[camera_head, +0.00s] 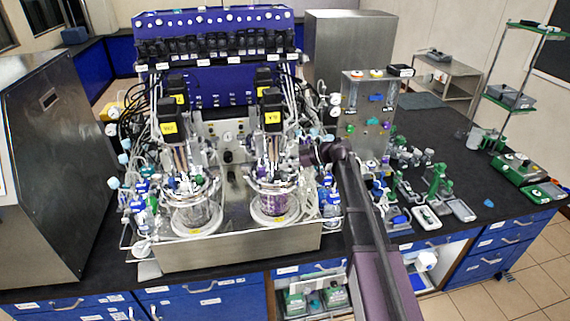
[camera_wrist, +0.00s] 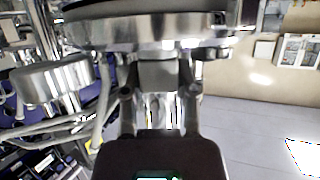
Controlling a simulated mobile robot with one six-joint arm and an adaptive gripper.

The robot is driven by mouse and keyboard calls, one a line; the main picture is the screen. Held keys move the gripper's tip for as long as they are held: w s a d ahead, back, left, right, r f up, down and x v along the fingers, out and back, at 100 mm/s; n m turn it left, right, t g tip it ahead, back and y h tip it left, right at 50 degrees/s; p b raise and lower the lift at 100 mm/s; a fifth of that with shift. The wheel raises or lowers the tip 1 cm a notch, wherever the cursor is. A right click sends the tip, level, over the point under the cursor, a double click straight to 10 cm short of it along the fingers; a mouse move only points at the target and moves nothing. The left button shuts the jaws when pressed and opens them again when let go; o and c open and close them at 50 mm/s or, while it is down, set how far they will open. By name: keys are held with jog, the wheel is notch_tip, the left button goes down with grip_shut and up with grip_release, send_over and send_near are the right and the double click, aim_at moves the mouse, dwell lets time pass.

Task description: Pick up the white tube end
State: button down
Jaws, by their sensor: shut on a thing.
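My gripper (camera_wrist: 160,88) shows in the wrist view, its two fingers closed against a small grey piece (camera_wrist: 160,74) between the tips. This piece sits right under a shiny round metal plate (camera_wrist: 150,32). I cannot tell whether it is the white tube end, and I cannot pick out a separate white tube end in either view. In the head view my arm reaches up from the lower right to the right side of the right bioreactor (camera_head: 273,200). My gripper is lost there among tubes and fittings.
The left bioreactor (camera_head: 197,212) stands beside the right one on a steel tray (camera_head: 240,249). Many loose white tubes crowd both. A purple control unit (camera_head: 215,35) stands behind. A steel panel (camera_head: 368,105) is to the right. Small instruments cover the right bench.

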aim_at(286, 161)
jog(key=shift+r+p, duration=1.6)
jog(key=shift+r, duration=0.15)
jog(key=s+d, duration=0.3)
jog(key=s, duration=0.4)
jog(key=s+d+r+p, duration=0.1)
jog(key=s+d, duration=0.3)
jog(key=s, duration=0.3)
jog(key=shift+d, duration=0.25)
jog(key=shift+s+r, duration=0.1)
